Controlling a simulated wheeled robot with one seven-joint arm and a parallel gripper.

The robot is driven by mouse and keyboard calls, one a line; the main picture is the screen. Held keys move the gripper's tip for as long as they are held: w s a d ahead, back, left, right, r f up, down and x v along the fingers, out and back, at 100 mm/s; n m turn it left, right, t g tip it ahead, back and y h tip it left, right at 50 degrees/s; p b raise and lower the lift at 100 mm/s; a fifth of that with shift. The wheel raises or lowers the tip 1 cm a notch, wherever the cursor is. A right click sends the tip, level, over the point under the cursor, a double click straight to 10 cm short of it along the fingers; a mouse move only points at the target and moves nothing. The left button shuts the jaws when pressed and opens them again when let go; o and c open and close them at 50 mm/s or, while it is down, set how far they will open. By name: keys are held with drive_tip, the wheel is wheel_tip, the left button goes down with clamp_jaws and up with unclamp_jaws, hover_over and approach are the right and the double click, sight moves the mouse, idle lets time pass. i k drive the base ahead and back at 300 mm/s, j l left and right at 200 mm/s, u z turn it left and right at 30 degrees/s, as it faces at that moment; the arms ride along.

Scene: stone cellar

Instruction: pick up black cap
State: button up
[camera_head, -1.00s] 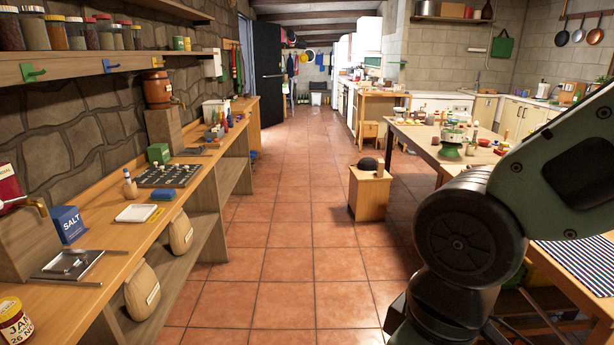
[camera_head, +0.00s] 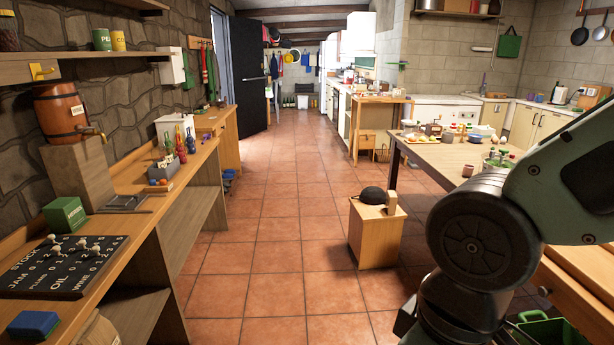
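A black cap (camera_head: 372,195), rounded like a dome, sits on top of a small wooden box-like stand (camera_head: 375,236) on the tiled floor ahead, slightly right of centre. A small light wooden block-shaped item (camera_head: 391,203) stands beside the cap at its right, on the same top. My arm is folded at the right of the head view. My gripper's fingers cannot be made out, and the cap is well apart from my arm.
A long wooden counter (camera_head: 150,205) runs along the left wall, with a dark lettered board (camera_head: 62,266) and a barrel (camera_head: 62,112). A wooden table (camera_head: 440,152) stands at the right. The tiled floor (camera_head: 285,235) between is clear up to the stand.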

sight(374, 196)
drive_tip(key=i, duration=2)
drive_tip(key=i+j+z, duration=0.1)
drive_tip(key=i+z, duration=0.35)
drive_tip(key=i, duration=1.1)
drive_tip(key=i+l+u, duration=0.25)
drive_tip(key=i, duration=0.25)
drive_tip(key=i+l+u, duration=0.3)
drive_tip(key=i+l, duration=0.15)
